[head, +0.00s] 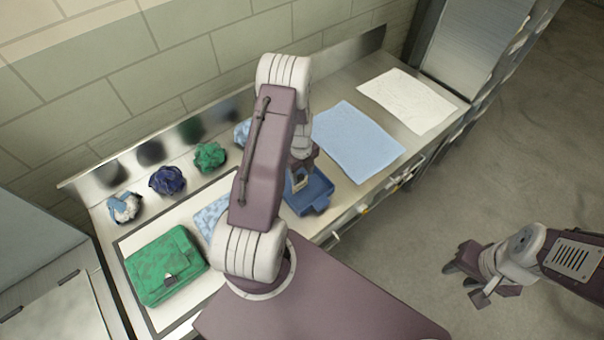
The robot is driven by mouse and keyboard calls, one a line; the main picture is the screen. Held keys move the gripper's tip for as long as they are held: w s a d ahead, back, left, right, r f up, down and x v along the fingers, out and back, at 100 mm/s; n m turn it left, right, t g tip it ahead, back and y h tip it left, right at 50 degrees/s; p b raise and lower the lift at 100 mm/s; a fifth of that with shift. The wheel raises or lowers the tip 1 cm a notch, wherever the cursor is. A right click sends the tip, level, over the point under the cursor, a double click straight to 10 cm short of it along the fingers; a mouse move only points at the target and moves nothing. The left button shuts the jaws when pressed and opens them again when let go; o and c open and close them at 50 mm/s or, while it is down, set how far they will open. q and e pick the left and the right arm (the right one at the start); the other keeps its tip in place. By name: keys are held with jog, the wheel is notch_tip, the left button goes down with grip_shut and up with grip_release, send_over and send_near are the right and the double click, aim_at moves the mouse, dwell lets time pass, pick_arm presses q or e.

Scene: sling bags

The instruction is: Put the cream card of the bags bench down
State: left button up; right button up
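My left gripper (301,172) points down over the blue tray (312,205). A small cream card (299,183) shows at its fingertips, and the gripper appears shut on it. The card is at or just above the tray; I cannot tell if it touches. My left arm hides part of the bench behind it. My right gripper (474,277) is off the bench at the right, over the floor, with its fingers apart and nothing between them.
A green bag (165,266) and a partly hidden light blue patterned piece (208,218) lie on a framed white board (140,240). Crumpled cloths (168,181) line the back. A blue sheet (357,140) and a white sheet (407,100) lie flat at the right.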

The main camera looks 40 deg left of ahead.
pick_arm(q)
jog(key=shift+r, duration=0.35)
notch_tip(320, 180, up, 12)
jog(key=b, duration=0.3)
jog(key=s+d+r+n, duration=0.2)
jog(key=s+d+n, duration=0.3)
jog(key=n, duration=0.5)
jog(key=s+d+r+n+t, duration=0.1)
jog(key=s+d+n, duration=0.5)
jog(key=d+n, duration=0.3)
jog(key=shift+s+d+r+n, duration=0.2)
jog(key=shift+r+n, duration=0.2)
jog(key=shift+n, duration=0.8)
